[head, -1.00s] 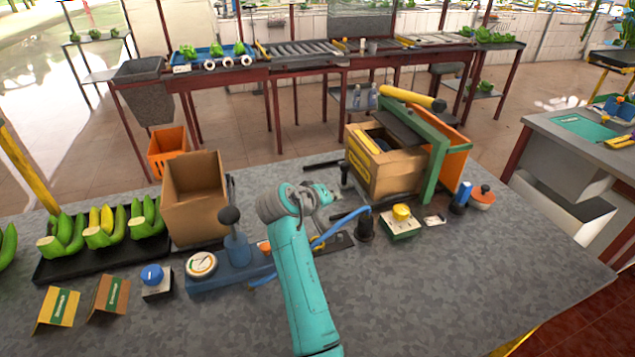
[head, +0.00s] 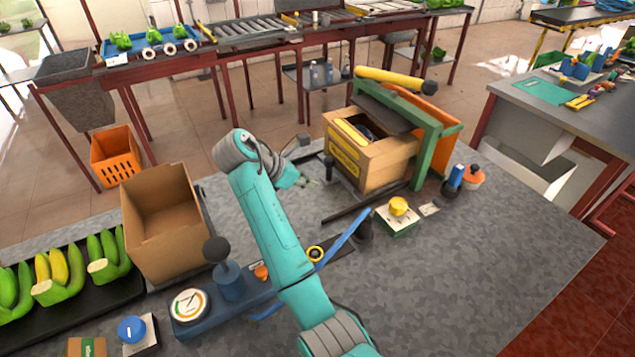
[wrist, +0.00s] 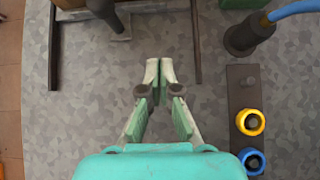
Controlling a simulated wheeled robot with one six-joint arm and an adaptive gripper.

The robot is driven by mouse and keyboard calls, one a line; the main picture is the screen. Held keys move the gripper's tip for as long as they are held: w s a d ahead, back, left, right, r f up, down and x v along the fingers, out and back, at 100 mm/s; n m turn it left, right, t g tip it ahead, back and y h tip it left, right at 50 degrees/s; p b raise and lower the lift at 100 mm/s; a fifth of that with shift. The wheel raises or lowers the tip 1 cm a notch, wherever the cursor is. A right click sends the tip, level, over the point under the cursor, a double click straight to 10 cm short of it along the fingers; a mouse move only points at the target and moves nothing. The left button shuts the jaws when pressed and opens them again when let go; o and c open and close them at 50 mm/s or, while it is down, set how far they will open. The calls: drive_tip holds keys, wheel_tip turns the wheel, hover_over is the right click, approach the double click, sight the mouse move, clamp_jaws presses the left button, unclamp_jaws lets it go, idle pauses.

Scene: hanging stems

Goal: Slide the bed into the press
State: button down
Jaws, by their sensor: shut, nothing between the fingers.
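The press is a green frame (head: 432,150) with a yellow-handled lever (head: 388,76), standing at the back right of the bench. A brown box with a yellow label (head: 372,155) sits at the press, partly under its dark plate; it appears to be on the bed. Dark rails (head: 350,205) run out in front, and a dark upright handle (head: 329,166) stands between them. In the wrist view the handle (wrist: 117,22) is at the top left, between the rails (wrist: 196,45). My gripper (wrist: 160,64) is shut and empty over bare bench, short of the handle and apart from it.
A blue lever (head: 343,238) on a black post crosses right of my arm. A box with a yellow button (head: 398,207) stands beyond it. An open cardboard box (head: 165,225), a gauge (head: 188,305) and bananas (head: 55,275) are left. The front right bench is clear.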

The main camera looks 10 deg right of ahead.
sight(356, 181)
drive_tip(key=x, duration=0.9)
drive_tip(key=shift+f, duration=0.2)
drive_tip(key=shift+w+d+f, duration=0.1)
drive_tip(key=shift+w+d, duration=0.05)
drive_tip(key=shift+d, duration=0.45)
drive_tip(key=shift+w+d+f, duration=0.1)
drive_tip(key=shift+w+d, duration=0.1)
drive_tip(key=shift+d, duration=0.4)
drive_tip(key=shift+w+d, duration=0.15)
drive_tip(key=shift+d, duration=0.35)
drive_tip(key=shift+w+d, duration=0.2)
drive_tip(key=shift+d, duration=0.25)
drive_tip(key=shift+d, duration=0.1)
drive_tip(key=d, duration=0.2)
drive_tip(key=w+d, duration=0.1)
drive_tip(key=d, duration=0.1)
drive_tip(key=shift+w+d, duration=0.1)
drive_tip(key=shift+w, duration=0.1)
